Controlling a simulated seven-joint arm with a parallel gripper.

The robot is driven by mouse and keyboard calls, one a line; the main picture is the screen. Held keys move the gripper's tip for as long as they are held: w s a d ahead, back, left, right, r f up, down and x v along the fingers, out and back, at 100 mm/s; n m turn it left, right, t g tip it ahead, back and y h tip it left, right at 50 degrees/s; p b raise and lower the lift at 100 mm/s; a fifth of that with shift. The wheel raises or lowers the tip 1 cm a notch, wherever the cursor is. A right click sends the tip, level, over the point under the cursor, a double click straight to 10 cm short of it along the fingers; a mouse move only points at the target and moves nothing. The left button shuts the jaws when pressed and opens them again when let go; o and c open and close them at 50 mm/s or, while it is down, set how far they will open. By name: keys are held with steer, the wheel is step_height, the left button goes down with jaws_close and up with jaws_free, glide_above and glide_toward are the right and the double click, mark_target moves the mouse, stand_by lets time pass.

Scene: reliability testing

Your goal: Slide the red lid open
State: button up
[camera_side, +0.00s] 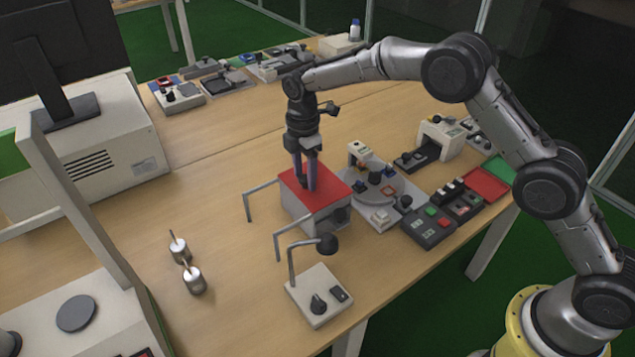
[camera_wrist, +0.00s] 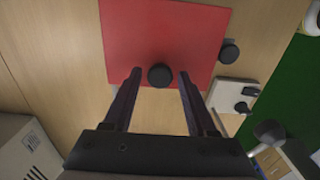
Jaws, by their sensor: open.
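The red lid (camera_side: 318,190) lies on top of a grey box (camera_side: 303,212) near the middle of the table in the side view. In the wrist view the red lid (camera_wrist: 165,38) carries a round black knob (camera_wrist: 160,75). My gripper (camera_side: 306,182) points down over the lid in the side view. In the wrist view my gripper (camera_wrist: 158,78) is open, with one finger on each side of the knob and gaps between. I cannot tell how deep the fingertips reach beside the knob. In the side view the fingers hide the knob.
Bent grey rods (camera_side: 262,190) stand left of the box. A small panel with a black dial (camera_side: 319,302) lies in front. Two metal weights (camera_side: 194,279) stand to the left. A device with coloured parts (camera_side: 377,192) and a black button box (camera_side: 428,228) sit close on the right.

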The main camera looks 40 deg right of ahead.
steer(key=c, duration=0.7)
steer(key=a, duration=0.9)
steer(key=shift+a+r, duration=0.1)
steer(key=shift+a, duration=0.2)
stand_by(0.3)
steer(key=o, duration=0.7)
steer(key=shift+r, duration=2.45)
